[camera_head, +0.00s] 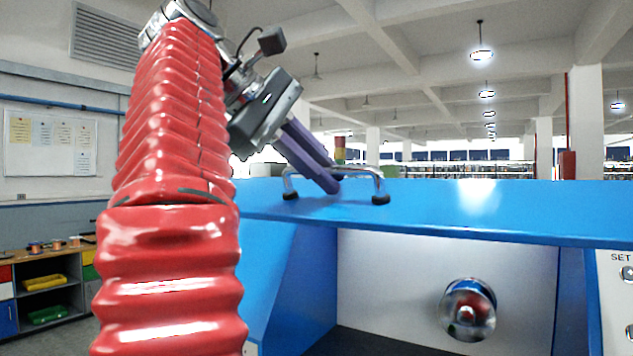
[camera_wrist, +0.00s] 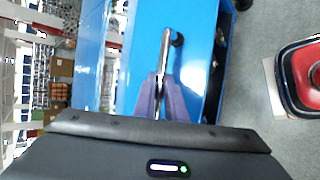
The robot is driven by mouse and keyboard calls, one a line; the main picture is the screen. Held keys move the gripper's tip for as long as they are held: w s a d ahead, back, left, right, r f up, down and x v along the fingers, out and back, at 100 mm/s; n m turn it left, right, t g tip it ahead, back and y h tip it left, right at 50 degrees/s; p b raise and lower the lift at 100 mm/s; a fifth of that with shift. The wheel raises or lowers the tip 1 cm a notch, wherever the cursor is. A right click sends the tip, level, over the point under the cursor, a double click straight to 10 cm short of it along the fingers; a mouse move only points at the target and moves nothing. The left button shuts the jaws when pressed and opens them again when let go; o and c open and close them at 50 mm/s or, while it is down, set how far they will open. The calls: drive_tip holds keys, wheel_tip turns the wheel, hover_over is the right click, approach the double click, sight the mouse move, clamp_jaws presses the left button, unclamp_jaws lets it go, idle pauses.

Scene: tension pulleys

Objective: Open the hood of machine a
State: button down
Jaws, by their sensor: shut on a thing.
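The hood of the machine is a blue panel (camera_head: 470,208) with a silver bar handle (camera_head: 377,181) on dark feet. It fills the middle of the wrist view (camera_wrist: 202,60), where the handle (camera_wrist: 166,48) stands out from it. My gripper (camera_head: 332,183) has purple fingers and comes down from the upper left onto the handle. In the wrist view my gripper (camera_wrist: 160,88) has its fingers on both sides of the bar, shut on it. The fingertips hide part of the bar. Below the hood, the white interior and a shiny pulley (camera_head: 467,310) show.
A control panel (camera_head: 617,290) marked "SET" is at the right edge. A shelf (camera_head: 45,295) with coloured bins stands at the left. My red-sleeved arm hides the machine's left part. In the wrist view, a red and black object (camera_wrist: 300,75) is at the right, beside grey floor.

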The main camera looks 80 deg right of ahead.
drive_tip(key=shift+r, duration=0.1)
idle(0.4)
drive_tip(key=c, duration=1.8)
unclamp_jaws()
